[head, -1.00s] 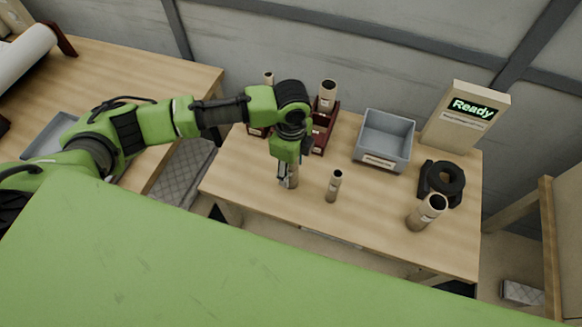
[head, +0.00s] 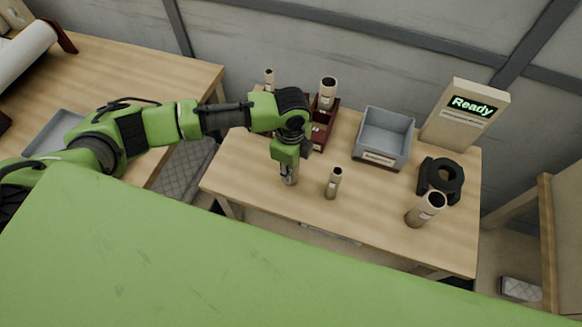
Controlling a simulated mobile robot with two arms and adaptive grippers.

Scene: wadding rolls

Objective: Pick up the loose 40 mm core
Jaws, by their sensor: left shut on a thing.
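My left gripper (head: 288,180) points down over the front left of the table. It is shut on a narrow brown cardboard core (head: 290,173), which is mostly hidden by the fingers. A second narrow core (head: 333,184) stands upright on the table just to the right of the gripper, apart from it. A wider core (head: 425,210) stands near the right front. No size marking is readable, so I cannot tell the 40 mm core by its label. My right gripper is not in view.
Dark red holders (head: 321,134) with upright cores stand behind the gripper, partly hidden by my arm. A grey bin (head: 383,138), a black ring-shaped device (head: 441,180) and a "Ready" display box (head: 466,116) stand to the right. The table's front middle (head: 370,225) is clear.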

